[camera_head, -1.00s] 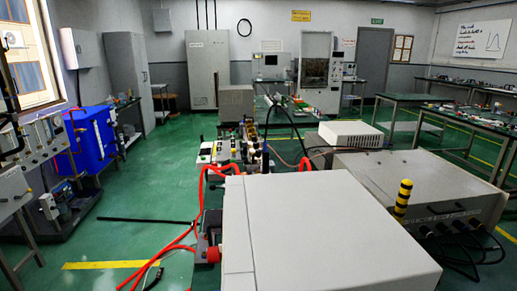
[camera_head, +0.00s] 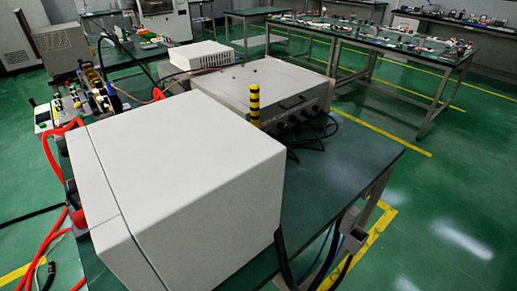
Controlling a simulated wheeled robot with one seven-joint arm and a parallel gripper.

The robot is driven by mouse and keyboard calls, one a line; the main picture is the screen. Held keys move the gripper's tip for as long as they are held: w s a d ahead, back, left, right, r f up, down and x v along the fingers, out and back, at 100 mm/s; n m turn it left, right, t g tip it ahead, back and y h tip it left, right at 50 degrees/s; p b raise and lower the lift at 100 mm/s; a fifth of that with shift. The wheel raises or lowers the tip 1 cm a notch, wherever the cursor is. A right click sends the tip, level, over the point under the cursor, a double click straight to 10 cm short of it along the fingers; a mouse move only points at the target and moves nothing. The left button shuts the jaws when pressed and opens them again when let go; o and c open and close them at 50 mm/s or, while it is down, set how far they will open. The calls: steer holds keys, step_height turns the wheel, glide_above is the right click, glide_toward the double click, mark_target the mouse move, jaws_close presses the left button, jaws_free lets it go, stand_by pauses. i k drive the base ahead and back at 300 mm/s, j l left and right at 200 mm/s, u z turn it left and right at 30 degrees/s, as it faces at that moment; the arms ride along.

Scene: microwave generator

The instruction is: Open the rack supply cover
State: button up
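A large off-white box-shaped cabinet (camera_head: 180,165) stands close in front of me on a dark green table (camera_head: 340,190). Its top and near right side show, with a seam near its left edge. Behind it on the same table sits a grey rack-type unit (camera_head: 265,88) with a front handle, dark connectors and black cables. I cannot tell which of these carries the rack supply cover. No open cover or lid shows on either. My gripper is not in view.
A black-and-yellow striped post (camera_head: 254,104) stands between the two units. Red hoses (camera_head: 52,160) run down at the left. Black cables (camera_head: 284,262) hang over the table's near edge. A bench with small parts (camera_head: 375,38) stands behind. Green floor at the right is clear.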

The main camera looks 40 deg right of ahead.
mark_target(277, 89)
steer(key=i+l+z, duration=0.7)
steer(key=i, duration=0.15)
steer(key=j, duration=0.1)
